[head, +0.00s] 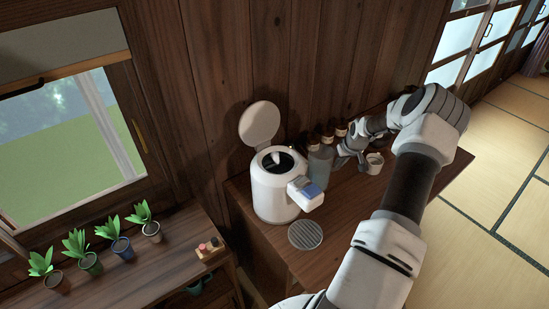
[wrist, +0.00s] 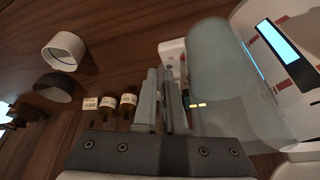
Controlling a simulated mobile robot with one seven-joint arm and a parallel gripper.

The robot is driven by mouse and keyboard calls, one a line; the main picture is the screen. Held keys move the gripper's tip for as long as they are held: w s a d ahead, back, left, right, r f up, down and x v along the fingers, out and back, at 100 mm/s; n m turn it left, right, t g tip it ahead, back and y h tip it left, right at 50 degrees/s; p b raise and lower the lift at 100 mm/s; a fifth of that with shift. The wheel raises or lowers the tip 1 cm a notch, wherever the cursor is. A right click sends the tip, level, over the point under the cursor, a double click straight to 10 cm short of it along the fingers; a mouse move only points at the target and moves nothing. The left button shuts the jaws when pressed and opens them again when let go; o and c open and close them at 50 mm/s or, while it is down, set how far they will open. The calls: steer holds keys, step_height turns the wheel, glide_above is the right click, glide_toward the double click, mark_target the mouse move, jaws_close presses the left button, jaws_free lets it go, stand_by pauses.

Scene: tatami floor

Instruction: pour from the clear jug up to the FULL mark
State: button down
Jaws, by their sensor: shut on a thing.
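The clear jug (head: 319,168) is pale blue and looks about upright just right of the white pot (head: 272,198). It fills the middle right of the wrist view (wrist: 222,75). The pot's round lid (head: 259,123) stands open and its dark inside shows. In the wrist view the pot's front (wrist: 262,28) has a lit blue display and red marks; I cannot read a FULL mark. My gripper (head: 343,159) is at the jug's right side. Its fingers (wrist: 166,88) are shut beside the jug, apparently on its handle, which they mostly hide.
Brown bottles (head: 340,130) stand behind the jug by the wall. A white cup (head: 374,163) sits right of my gripper. A round grille (head: 305,235) lies before the pot. Potted plants (head: 112,240) and a small block with coloured knobs (head: 210,248) are on the left shelf.

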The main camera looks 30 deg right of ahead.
steer(key=shift+w+r, duration=0.1)
steer(key=shift+w, duration=0.45)
